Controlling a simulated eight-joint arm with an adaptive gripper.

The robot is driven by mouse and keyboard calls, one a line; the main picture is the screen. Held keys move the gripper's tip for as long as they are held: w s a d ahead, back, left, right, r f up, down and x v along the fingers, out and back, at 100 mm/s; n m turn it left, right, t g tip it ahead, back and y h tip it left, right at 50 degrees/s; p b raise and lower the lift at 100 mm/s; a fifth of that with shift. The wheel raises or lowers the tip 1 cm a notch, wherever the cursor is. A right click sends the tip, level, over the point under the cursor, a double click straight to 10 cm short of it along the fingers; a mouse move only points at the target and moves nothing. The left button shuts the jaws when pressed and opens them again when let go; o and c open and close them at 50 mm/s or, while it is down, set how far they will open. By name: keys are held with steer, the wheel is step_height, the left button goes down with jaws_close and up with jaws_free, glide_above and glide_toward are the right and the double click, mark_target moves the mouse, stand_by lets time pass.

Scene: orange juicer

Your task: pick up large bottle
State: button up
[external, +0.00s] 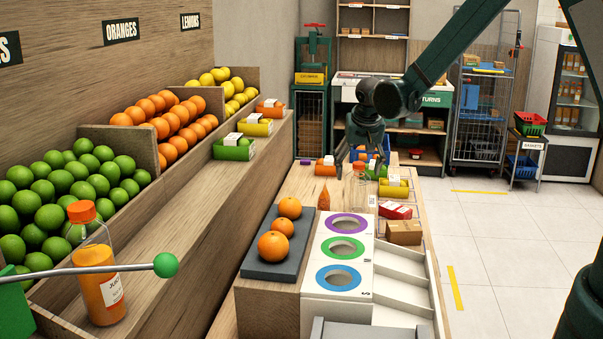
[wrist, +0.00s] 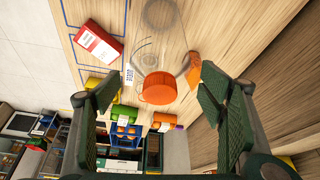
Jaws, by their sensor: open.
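A clear, empty-looking bottle with an orange cap (wrist: 158,88) lies between my finger pads in the wrist view, ahead of them. In the external view this clear bottle (external: 359,186) stands upright on the wooden counter, just below my gripper (external: 354,162). My gripper (wrist: 172,98) is open, its fingers apart on both sides of the cap; I cannot tell how deep the cap sits between them. A second orange-capped bottle (external: 98,280), filled with orange juice, stands at the left front in the external view.
A pointed orange object (external: 323,197) stands close left of the clear bottle; it shows in the wrist view (wrist: 193,70). A red-and-white box (external: 395,211) and a brown box (external: 404,232) are to the right. A dark board (external: 257,269) with oranges and a panel with ringed holes are nearer.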

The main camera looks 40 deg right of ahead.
steer(key=shift+p+x, duration=0.35)
steer(key=shift+x, duration=1.7)
steer(key=c, duration=1)
